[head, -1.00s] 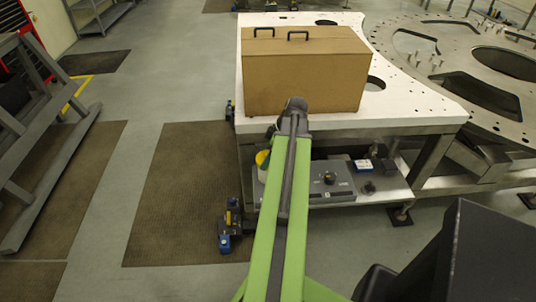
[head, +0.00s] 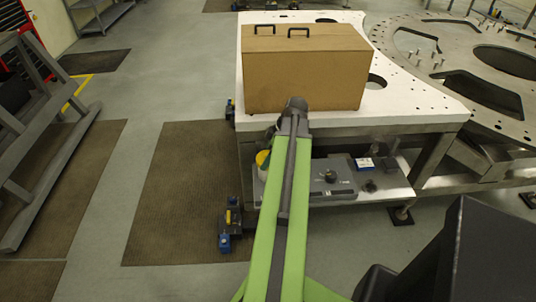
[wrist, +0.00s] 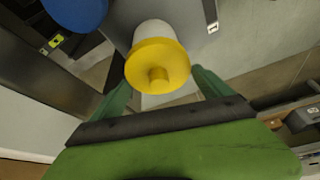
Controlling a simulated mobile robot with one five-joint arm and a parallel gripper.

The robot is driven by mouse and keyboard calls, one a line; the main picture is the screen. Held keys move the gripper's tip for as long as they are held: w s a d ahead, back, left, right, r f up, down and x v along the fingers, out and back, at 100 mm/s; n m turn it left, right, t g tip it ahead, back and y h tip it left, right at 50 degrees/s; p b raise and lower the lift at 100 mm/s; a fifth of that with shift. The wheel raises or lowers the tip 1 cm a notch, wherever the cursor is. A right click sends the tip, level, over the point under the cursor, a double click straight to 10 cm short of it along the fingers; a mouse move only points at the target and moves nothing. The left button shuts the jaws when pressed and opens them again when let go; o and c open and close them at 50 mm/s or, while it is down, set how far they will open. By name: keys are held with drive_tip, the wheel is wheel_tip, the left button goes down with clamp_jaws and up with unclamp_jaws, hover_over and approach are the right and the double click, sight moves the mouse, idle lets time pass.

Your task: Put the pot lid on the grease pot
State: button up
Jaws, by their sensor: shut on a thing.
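The yellow pot lid (wrist: 158,65), round with a knob in its middle, shows between my green fingers in the wrist view. My gripper (wrist: 161,82) is shut on the lid, with one finger at each side of its rim. The white grease pot (wrist: 154,33) is directly behind the lid in the wrist view. I cannot tell whether the lid rests on it or is slightly above it. In the head view, the yellow lid (head: 262,157) shows left of my arm, with a bit of the white pot (head: 262,174) below. My arm hides most of my gripper there.
A grey lower shelf (head: 345,198) holds small dark parts and a small box (head: 364,164). Above it, a white plate (head: 415,112) carries a large brown case (head: 308,80). A round blue object (wrist: 76,10) is near the pot.

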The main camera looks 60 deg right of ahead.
drive_tip(key=o, duration=1.1)
wheel_tip(320, 180, up, 7)
drive_tip(key=p, duration=0.7)
drive_tip(key=shift+f, duration=0.1)
